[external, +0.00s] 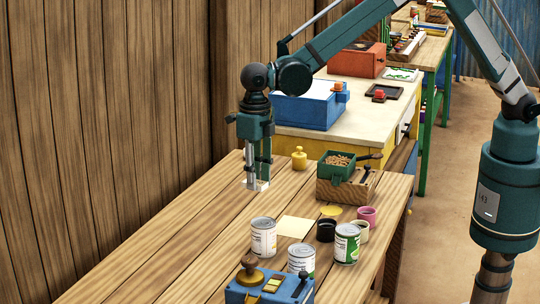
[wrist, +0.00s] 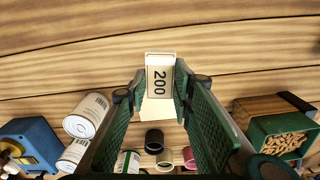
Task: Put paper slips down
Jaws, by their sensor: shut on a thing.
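My gripper (external: 257,184) points straight down over the far left part of the wooden table. It is shut on the paper slips (wrist: 160,78), a small pale bundle marked "200", held upright between the fingertips in the wrist view. In the external view the slips (external: 261,185) show as a white bit at the fingertips, close to the tabletop. I cannot tell whether they touch it. A pale cream sheet (external: 295,227) lies flat on the table; it also shows below the slips in the wrist view (wrist: 157,112).
Several cans (external: 264,237) stand near the sheet, with black (external: 326,230) and pink (external: 367,217) cups to its right. A blue box (external: 268,286) is at the front. A green tray of brown pieces (external: 337,164) and a yellow weight (external: 299,158) stand behind. The table's left is clear.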

